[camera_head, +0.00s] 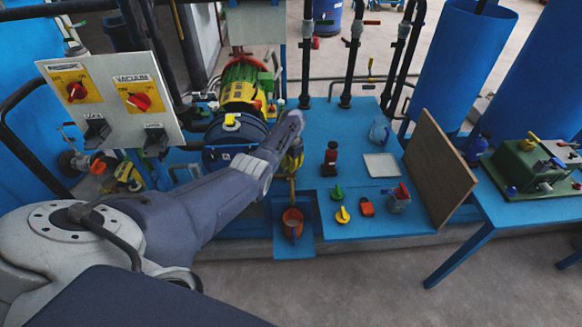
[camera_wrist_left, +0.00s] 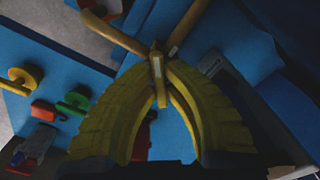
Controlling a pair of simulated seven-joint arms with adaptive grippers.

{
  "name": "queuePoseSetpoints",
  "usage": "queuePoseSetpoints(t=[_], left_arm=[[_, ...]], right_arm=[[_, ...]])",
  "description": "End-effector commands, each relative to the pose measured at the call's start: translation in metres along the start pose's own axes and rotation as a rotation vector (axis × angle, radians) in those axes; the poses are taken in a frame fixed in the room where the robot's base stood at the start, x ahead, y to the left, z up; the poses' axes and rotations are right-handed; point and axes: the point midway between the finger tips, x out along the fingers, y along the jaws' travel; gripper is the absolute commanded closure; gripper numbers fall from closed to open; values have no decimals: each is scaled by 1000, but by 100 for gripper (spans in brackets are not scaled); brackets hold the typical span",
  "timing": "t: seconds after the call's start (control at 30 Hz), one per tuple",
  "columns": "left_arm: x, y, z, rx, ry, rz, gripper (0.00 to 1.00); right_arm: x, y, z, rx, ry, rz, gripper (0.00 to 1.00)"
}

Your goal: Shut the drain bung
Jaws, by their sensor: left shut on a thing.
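My left gripper (camera_head: 292,163) reaches in from the left, its yellow fingers pointing down in front of the blue machine. In the left wrist view the ribbed fingers (camera_wrist_left: 157,62) meet around a thin pale-brown bar. This looks like the handle of the drain bung (camera_wrist_left: 186,24), with bars spreading to both sides beyond the fingertips. My wrist and fingers hide most of the bung in the head view, so I cannot tell how far it is turned. An orange mug (camera_head: 292,222) stands below on a low blue step. My right gripper is not in view.
A switch panel (camera_head: 110,98) is at left.

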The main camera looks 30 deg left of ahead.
Motion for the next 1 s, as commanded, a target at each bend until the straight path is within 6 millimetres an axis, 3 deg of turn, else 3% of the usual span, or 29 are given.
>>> queuePoseSetpoints(t=[0.37, 0.4, 0.6, 1.0], left_arm=[[1, 1, 1, 4, -3, 1, 100], [1, 1, 1, 4, -3, 1, 89], [1, 0, 0, 4, -1, 1, 65], [-4, 0, 0, 3, 1, 0, 64]], right_arm=[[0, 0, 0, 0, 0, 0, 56], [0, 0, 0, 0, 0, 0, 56], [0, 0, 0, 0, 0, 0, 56], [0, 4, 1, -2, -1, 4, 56]])
